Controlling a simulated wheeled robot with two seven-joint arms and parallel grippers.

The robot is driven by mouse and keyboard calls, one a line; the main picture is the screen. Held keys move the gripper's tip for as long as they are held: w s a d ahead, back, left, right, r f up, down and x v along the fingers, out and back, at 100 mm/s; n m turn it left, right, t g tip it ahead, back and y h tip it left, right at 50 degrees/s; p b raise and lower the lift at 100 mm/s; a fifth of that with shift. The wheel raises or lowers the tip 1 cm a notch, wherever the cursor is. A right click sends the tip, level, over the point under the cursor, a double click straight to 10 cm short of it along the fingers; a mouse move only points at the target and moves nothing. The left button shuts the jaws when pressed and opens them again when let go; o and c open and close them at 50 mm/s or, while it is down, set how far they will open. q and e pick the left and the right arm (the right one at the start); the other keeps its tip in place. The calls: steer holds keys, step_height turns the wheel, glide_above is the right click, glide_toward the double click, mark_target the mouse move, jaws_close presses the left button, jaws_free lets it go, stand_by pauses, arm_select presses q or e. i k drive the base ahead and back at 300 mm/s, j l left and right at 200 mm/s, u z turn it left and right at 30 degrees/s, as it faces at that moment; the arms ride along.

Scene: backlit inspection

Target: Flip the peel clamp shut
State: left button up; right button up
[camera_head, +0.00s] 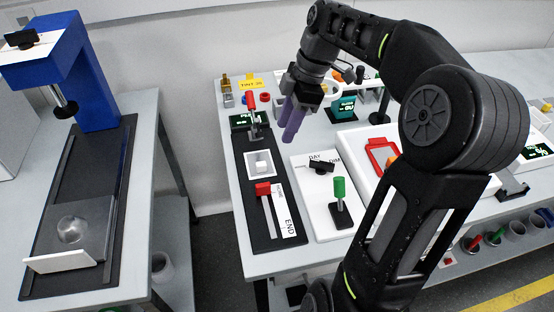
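The peel clamp (255,131) is a small metal toggle clamp at the far end of a long black board (256,219). Its red handle (251,104) stands up, close to upright, beside a small dark display marked PEEL (241,119). My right gripper (289,125), with purple fingers pointing down, hangs just right of the clamp and appears apart from it. The two fingers overlap in this view, so their gap is unclear. I see nothing held between them. My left gripper is out of view.
The board also carries a white square pad (259,164) and a red slider block (263,188). A white panel (318,223) with a black lever and a green-handled toggle (339,188) lies to its right. A blue press (88,75) stands on the left bench. My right arm hides much of the right bench.

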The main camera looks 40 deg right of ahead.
mark_target(250, 99)
steer(key=k+j+z, duration=0.1)
steer(key=z, duration=0.95)
steer(key=i+z, duration=0.2)
steer(key=k, duration=0.2)
